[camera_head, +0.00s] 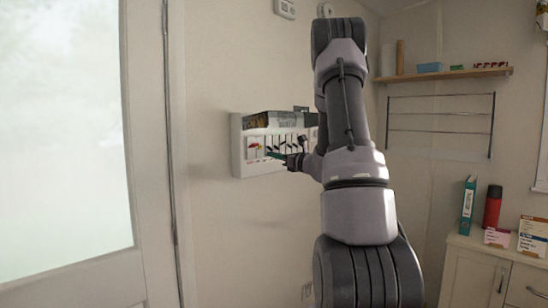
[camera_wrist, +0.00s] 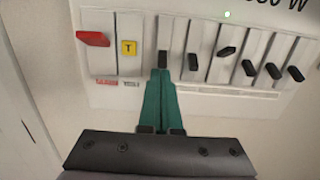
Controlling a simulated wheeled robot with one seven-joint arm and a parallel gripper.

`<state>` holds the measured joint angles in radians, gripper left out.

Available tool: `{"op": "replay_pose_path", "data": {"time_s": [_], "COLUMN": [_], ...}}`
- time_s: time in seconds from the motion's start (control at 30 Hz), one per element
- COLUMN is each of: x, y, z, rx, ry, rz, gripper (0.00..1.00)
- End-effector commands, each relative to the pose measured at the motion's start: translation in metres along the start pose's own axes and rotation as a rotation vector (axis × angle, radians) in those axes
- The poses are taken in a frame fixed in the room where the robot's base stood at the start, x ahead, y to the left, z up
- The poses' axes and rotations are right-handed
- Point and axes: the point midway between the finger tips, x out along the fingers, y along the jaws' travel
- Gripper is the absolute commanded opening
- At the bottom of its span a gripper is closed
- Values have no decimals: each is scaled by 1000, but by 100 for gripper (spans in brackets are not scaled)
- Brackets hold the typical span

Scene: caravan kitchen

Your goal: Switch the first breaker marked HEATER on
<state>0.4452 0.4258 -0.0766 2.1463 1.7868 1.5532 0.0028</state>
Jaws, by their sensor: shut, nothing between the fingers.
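A white breaker panel (camera_head: 237,150) is on the wall, left of my arm. In the wrist view it shows a red lever (camera_wrist: 93,38) at the left, then a yellow T button (camera_wrist: 129,48), then a row of black levers. My gripper (camera_wrist: 160,74) is shut and empty, its green fingers together just below the first black lever (camera_wrist: 163,57). I cannot tell whether they touch it. The second black lever (camera_wrist: 193,62) is just right of the fingertips. The third black lever (camera_wrist: 227,51) sits higher than its neighbours. I cannot read a HEATER label. My gripper also shows at the panel (camera_head: 276,155).
A door with a frosted pane (camera_head: 62,130) is at the left. A wire rack (camera_head: 440,114) and a shelf (camera_head: 445,74) are on the wall at the right. A cabinet (camera_head: 495,262) holds a teal binder (camera_head: 468,205) and a red flask (camera_head: 492,206).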

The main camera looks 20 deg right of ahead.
Motion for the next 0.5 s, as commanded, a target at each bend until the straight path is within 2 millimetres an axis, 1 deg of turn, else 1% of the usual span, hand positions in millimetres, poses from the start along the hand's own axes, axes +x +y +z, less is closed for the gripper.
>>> {"op": "replay_pose_path", "data": {"time_s": [0.5], "x": [-2], "y": [0], "z": [5], "rx": [-2], "ry": [98], "rz": [0], "gripper": [0]}}
